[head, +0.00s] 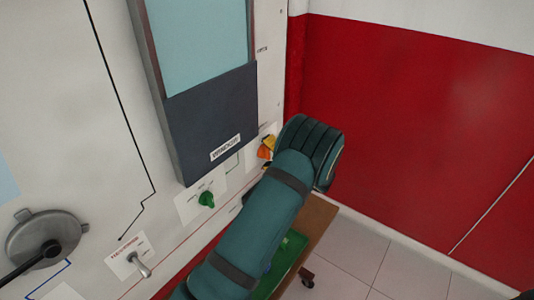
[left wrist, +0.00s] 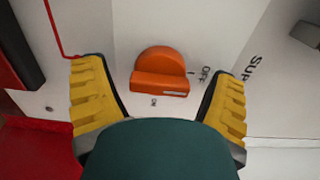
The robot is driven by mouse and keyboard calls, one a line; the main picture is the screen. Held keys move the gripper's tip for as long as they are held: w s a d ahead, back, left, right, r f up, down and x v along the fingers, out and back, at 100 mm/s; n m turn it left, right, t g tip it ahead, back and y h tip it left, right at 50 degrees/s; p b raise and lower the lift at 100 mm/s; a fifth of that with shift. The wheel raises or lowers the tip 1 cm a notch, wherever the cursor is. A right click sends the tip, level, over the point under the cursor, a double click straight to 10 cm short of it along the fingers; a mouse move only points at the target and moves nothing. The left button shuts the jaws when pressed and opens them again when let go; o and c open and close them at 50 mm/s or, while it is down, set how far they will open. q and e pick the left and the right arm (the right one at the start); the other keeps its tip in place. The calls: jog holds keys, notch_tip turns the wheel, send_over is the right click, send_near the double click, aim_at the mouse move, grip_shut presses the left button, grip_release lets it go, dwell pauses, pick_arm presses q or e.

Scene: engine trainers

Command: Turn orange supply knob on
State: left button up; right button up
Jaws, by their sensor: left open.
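The orange supply knob (left wrist: 160,70) is on the white panel, in the middle of the left wrist view. It is a round dial with a raised bar and a pale mark near the bar's right end. "OFF" is printed to its upper right, and a small "ON" label just below it. My left gripper (left wrist: 160,78) is open, with its yellow-padded fingers on either side of the knob and visible gaps between. In the head view my arm hides most of the gripper, and the orange knob (head: 264,153) shows only partly beside it. My right gripper is not in view.
A metal toggle (head: 139,265) and a round grey fitting (head: 45,238) are farther left. A red wall (head: 420,130) stands at right.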

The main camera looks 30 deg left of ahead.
pick_arm(q)
jog(key=c, duration=1.2)
jog(key=shift+m, duration=0.4)
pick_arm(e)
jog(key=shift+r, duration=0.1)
pick_arm(q)
jog(key=m+p, duration=0.1)
jog(key=m, duration=0.2)
jog(key=shift+m, duration=0.4)
jog(key=m+p, duration=0.2)
jog(key=m, duration=0.2)
jog(key=shift+m, duration=0.3)
jog(key=m+p, duration=0.2)
jog(key=m, duration=0.3)
jog(key=shift+m+p, duration=0.65)
jog(key=shift+m, duration=1.15)
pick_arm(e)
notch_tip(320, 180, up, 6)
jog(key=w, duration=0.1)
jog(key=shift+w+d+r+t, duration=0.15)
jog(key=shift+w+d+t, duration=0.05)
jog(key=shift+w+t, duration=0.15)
pick_arm(q)
jog(key=shift+m, duration=0.3)
